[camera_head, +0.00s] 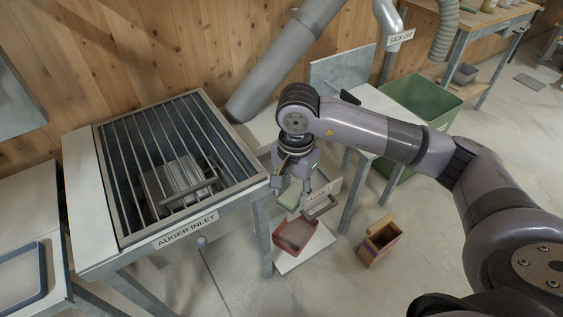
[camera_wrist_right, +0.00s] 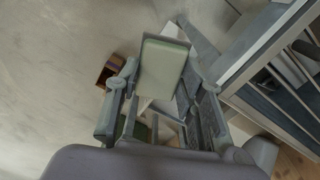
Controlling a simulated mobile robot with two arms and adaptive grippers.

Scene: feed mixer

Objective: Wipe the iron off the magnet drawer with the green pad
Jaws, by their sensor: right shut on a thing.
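My right gripper (camera_head: 295,184) is shut on the pale green pad (camera_head: 289,196), low beside the right side of the auger inlet table. The pad shows between the fingers in the right wrist view (camera_wrist_right: 163,68). The magnet drawer (camera_head: 326,192), with a lettered front and a bar handle, is just behind and right of the gripper, which partly covers it. I cannot tell whether the pad touches the drawer, and iron on it is too small to make out. Dark, speckled strips show near one finger in the wrist view; I cannot tell what they are. My left gripper is out of view.
A red tray (camera_head: 314,239) stands on a low white board below the gripper. A wooden box (camera_head: 380,240) is on the floor to the right. The barred auger inlet (camera_head: 118,194) is left. A green bin (camera_head: 425,100) stands behind my right arm. Table legs are close by.

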